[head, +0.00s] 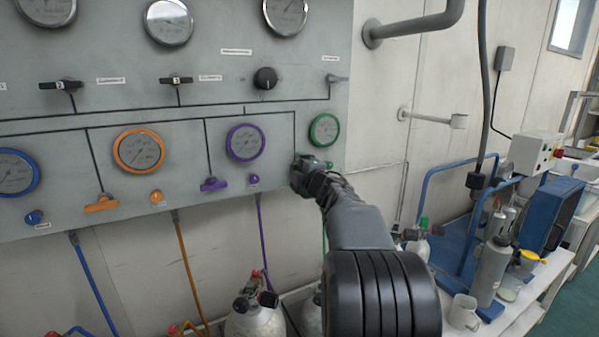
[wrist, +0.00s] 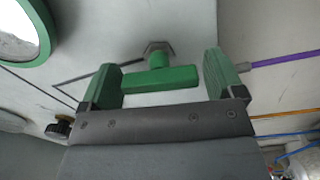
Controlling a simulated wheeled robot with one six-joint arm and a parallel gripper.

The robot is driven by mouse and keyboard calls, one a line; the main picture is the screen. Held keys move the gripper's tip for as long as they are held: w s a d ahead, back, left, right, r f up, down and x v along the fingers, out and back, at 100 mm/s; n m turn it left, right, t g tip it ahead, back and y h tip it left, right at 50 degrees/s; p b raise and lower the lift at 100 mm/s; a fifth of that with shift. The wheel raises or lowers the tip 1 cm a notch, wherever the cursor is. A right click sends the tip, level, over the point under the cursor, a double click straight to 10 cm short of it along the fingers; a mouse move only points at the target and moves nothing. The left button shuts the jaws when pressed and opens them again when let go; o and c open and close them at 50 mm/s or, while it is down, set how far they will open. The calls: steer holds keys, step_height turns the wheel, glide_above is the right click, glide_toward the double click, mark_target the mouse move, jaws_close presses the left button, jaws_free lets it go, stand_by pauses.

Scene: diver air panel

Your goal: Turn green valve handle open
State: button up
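The green valve handle (wrist: 160,80) is a bar on a short green stem with a metal nut at the panel. In the wrist view it lies crosswise between the two green-padded fingers of my gripper (wrist: 160,62). The fingers are apart, one near each end of the bar. I cannot tell whether either touches it. In the head view my gripper (head: 304,174) is at the panel's lower right, below the green-rimmed gauge (head: 324,130), and hides the handle.
The grey panel (head: 225,100) carries several gauges and valves. To the left are a purple handle (head: 213,184) and an orange handle (head: 102,203). A small green knob (head: 329,165) is right beside my gripper. Gas cylinders (head: 255,315) stand below. A cluttered bench is at the right.

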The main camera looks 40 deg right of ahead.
steer(key=shift+o, duration=0.6)
steer(key=s+a, duration=0.2)
steer(key=s, duration=1.1)
steer(key=shift+s+p, duration=0.3)
steer(key=shift+s, duration=0.05)
